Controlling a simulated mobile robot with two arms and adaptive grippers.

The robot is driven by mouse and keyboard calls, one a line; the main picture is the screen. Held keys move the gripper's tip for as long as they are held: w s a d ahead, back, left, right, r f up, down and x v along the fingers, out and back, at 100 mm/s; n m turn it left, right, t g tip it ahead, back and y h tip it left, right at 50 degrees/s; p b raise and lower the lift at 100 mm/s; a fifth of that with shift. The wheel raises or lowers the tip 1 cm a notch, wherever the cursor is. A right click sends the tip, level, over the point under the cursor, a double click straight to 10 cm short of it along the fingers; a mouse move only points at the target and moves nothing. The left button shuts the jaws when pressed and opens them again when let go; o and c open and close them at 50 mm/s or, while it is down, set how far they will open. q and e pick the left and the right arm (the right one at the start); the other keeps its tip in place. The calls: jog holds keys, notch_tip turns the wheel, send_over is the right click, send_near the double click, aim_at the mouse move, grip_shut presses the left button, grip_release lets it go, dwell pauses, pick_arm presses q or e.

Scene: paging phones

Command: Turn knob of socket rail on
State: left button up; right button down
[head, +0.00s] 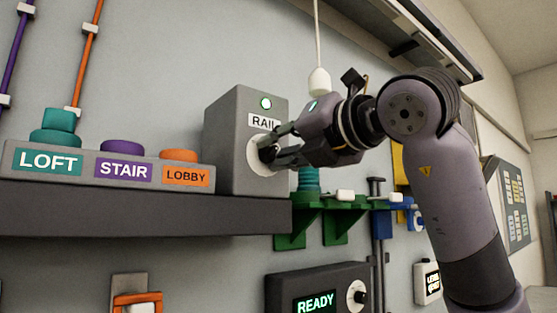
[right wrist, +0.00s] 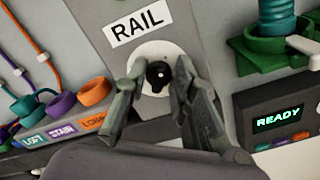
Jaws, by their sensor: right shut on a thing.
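The socket rail's grey box (head: 225,140) stands on the shelf, with a white RAIL label (head: 263,121) and a lit green-white lamp (head: 266,103) above it. My right gripper (head: 270,151) reaches in from the right and is shut on the knob, which it mostly hides in the head view. In the right wrist view the black knob (right wrist: 158,74) sits on a round pale plate (right wrist: 143,60), with my gripper's fingers (right wrist: 156,88) on both sides of it. The RAIL label (right wrist: 138,24) appears tilted there. My left gripper is in neither view.
LOFT (head: 48,161), STAIR (head: 126,170) and LOBBY (head: 186,174) blocks stand left of the box on the grey shelf (head: 130,208). A white pull (head: 319,81) hangs close above my right gripper. Green brackets (head: 335,222) and a READY panel (head: 317,302) are below.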

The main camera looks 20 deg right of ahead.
jog(key=shift+f+m+b, duration=0.1)
jog(key=shift+m+b, duration=0.35)
jog(key=shift+m, duration=0.35)
jog(key=c, duration=1.4)
grip_release()
jog(key=shift+d, duration=0.1)
jog(key=v, duration=1.2)
